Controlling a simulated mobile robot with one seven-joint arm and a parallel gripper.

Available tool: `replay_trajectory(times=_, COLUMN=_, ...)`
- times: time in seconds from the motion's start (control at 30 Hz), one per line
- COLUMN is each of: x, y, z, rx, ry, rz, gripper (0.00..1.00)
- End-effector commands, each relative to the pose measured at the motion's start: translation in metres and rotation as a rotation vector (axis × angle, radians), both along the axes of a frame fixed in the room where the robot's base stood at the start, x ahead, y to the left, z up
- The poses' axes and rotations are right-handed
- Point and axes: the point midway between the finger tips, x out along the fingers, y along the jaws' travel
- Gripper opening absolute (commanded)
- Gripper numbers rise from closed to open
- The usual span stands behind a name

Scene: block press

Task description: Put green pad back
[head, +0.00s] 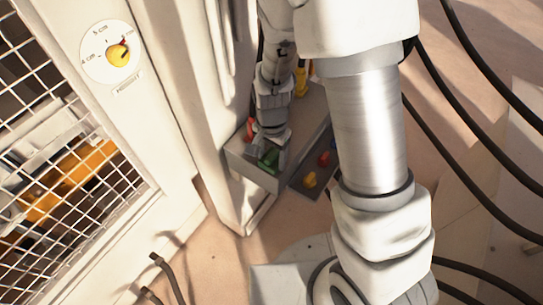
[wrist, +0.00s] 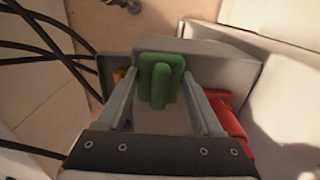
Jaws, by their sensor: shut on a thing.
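The green pad (wrist: 159,78) is between the fingertips of my gripper (wrist: 161,98) in the wrist view. My gripper is shut on it, one finger on each side. In the head view the green pad (head: 269,158) shows at the near end of a grey box-like holder (head: 248,173), below my gripper (head: 268,145). The grey holder also shows behind the pad in the wrist view (wrist: 225,62). I cannot tell whether the pad rests on the holder or hangs just above it.
A red piece (wrist: 228,122) lies right of my fingers in the wrist view. A dark tray (head: 312,180) with small coloured pieces, one yellow (head: 309,180), stands right of the holder. A white cabinet with a dial (head: 119,54) is at left. Dark cables (head: 480,75) run at right.

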Motion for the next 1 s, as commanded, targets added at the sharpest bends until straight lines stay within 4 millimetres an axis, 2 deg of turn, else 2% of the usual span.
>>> replay_trajectory(times=0.03, x=0.000, y=0.000, z=-0.005, rx=-0.001, ry=0.002, rz=0.000, gripper=0.07)
replay_trajectory(times=0.4, x=0.000, y=0.000, z=-0.010, rx=0.000, ry=0.000, rz=0.001, gripper=0.07)
replay_trajectory(times=0.43, x=0.000, y=0.000, z=-0.009, rx=0.000, ry=0.000, rz=0.001, gripper=0.71)
replay_trajectory(times=0.57, x=0.000, y=0.000, z=-0.008, rx=0.000, ry=0.000, rz=0.001, gripper=0.95)
replay_trajectory(times=0.6, x=0.000, y=0.000, z=-0.008, rx=0.000, ry=0.000, rz=0.001, gripper=0.98)
replay_trajectory(times=0.87, x=0.000, y=0.000, z=-0.008, rx=0.000, ry=0.000, rz=0.001, gripper=0.98)
replay_trajectory(times=1.0, x=0.000, y=0.000, z=0.001, rx=0.001, ry=-0.002, rz=0.001, gripper=0.98)
